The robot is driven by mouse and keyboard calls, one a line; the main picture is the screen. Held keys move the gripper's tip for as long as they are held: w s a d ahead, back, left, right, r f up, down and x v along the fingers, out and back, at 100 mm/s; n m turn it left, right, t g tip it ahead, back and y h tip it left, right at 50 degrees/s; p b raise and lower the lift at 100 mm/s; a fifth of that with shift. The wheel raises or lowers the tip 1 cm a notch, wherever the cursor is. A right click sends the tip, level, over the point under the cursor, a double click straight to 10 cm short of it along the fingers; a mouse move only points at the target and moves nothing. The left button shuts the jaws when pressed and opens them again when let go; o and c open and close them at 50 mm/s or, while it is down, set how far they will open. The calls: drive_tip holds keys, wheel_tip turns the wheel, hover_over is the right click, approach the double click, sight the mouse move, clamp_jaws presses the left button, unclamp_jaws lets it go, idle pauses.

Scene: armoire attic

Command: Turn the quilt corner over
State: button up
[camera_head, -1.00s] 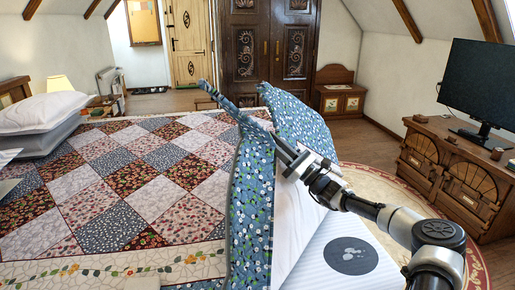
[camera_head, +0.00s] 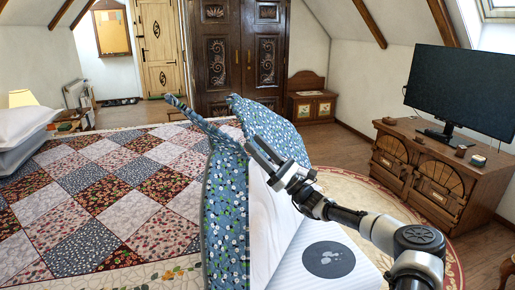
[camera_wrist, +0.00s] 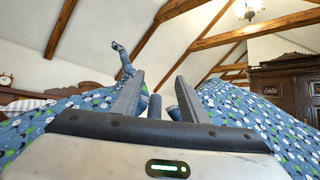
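The patchwork quilt (camera_head: 113,205) covers the bed, patterned side up. Along its right edge its blue floral underside (camera_head: 226,215) stands raised. A thin twisted end of it pokes up to the left, and a broad blue flap (camera_head: 268,125) leans up to the right. My gripper (camera_head: 258,150) is at the dip between these two peaks. In the wrist view the fingers of my gripper (camera_wrist: 160,90) are apart, with blue cloth (camera_wrist: 255,120) on both sides. The twisted end (camera_wrist: 122,58) rises beyond the left finger. I cannot tell whether cloth touches the fingers' inner faces.
White bedding and a striped mattress side (camera_head: 300,235) show below the flap. Pillows (camera_head: 25,128) lie at the far left. A wooden cabinet (camera_head: 440,175) with a monitor (camera_head: 455,88) stands at the right. An armoire (camera_head: 240,50) stands behind. Floor between bed and cabinet is clear.

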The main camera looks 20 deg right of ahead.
drive_tip(key=v, duration=1.7)
drive_tip(key=shift+s+f+p, duration=0.15)
drive_tip(key=shift+f+p, duration=0.05)
drive_tip(key=shift+p, duration=0.25)
drive_tip(key=shift+d, duration=0.1)
